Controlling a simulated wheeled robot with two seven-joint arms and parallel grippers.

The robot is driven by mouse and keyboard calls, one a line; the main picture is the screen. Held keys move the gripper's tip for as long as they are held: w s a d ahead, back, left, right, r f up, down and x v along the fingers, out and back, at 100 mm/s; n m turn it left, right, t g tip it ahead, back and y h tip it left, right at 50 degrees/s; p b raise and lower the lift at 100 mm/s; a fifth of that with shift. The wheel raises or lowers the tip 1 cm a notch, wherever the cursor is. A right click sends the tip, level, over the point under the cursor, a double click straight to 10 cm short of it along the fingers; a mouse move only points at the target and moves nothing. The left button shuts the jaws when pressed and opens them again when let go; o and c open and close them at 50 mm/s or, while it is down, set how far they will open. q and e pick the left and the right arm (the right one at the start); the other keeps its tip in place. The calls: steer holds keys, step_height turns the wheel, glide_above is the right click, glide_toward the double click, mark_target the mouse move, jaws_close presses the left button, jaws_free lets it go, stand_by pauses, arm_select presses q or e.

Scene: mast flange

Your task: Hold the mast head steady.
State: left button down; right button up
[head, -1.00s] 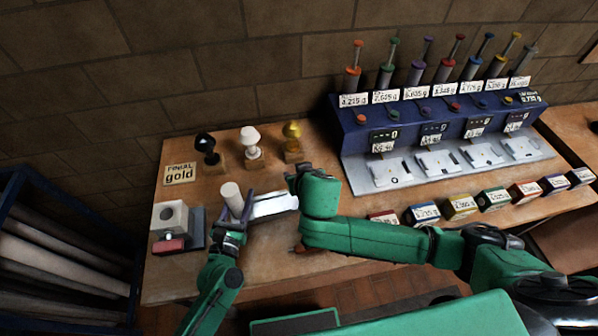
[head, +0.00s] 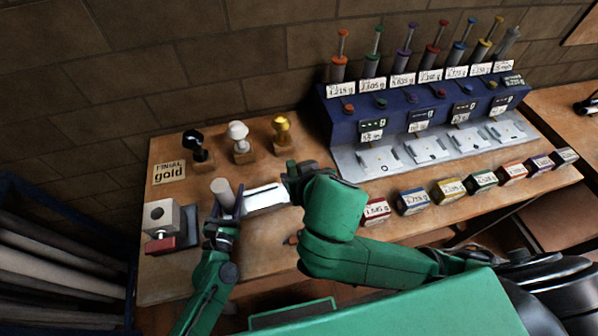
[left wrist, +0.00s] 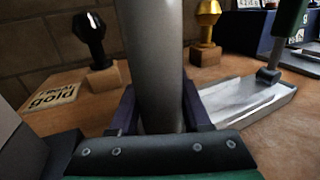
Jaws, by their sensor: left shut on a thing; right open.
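A grey cylinder, which looks like the mast head (head: 222,190), stands near the left of the bench. It tilts slightly in the head view. My left gripper (head: 227,207) is shut around it; in the left wrist view the cylinder (left wrist: 155,60) rises between the dark fingers. Its lower end is hidden by the gripper. My right gripper (head: 291,177) is at the right end of a shiny light metal tray (head: 266,197), to the right of the cylinder. It is open and apart from the cylinder. Its fingertips are partly hidden by its own arm.
Black (head: 196,146), white (head: 239,138) and gold (head: 282,131) finials stand on blocks behind, beside a "FINIAL gold" card (head: 169,172). A grey block with a hole (head: 160,216) is at left. A blue dispenser rack (head: 345,125) and several small labelled boxes (head: 412,200) fill the right.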

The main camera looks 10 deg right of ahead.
arm_select(q)
steer(key=shift+c, duration=1.4)
jaws_free()
